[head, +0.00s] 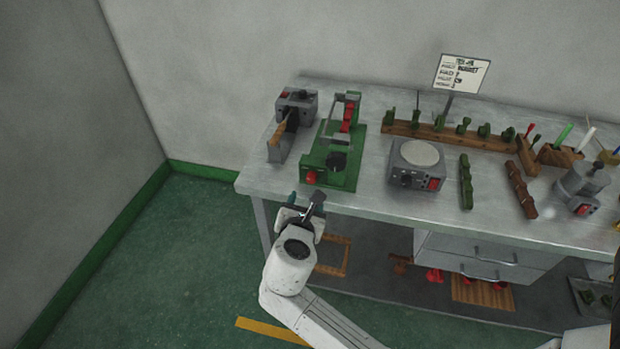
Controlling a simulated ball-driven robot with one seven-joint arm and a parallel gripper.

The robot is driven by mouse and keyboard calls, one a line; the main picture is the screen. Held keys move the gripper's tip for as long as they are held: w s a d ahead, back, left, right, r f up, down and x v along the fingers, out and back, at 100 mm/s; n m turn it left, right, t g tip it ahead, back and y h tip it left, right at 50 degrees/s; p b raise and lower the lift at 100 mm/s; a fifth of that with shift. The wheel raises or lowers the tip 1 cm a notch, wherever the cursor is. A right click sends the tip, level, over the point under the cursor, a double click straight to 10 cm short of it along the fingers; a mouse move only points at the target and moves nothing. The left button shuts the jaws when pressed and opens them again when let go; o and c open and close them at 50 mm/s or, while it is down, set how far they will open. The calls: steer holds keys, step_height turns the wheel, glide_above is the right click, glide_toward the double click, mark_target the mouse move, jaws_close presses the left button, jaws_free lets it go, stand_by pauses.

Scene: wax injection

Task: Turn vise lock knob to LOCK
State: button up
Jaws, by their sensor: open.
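A green vise-like fixture (352,172) stands near the left end of the bench. It has a red slide or clamp part (347,117) at its back. The fingers look small and partly merge with the wrist.
A grey device (297,103) with a wooden-handled tool stands left of the fixture. A grey hotplate-like unit (410,180) stands to its right. A wooden rack (450,135) with green pieces runs along the back. Drawers (480,270) hang under the bench (380,205); floor is clear at left.

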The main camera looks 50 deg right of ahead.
mark_target(311, 181)
steer(key=x, duration=1)
steer(key=shift+w+d+f, duration=0.15)
steer(key=shift+w+d, duration=0.1)
steer(key=shift+d, duration=0.1)
steer(key=shift+c, duration=0.3)
jaws_close()
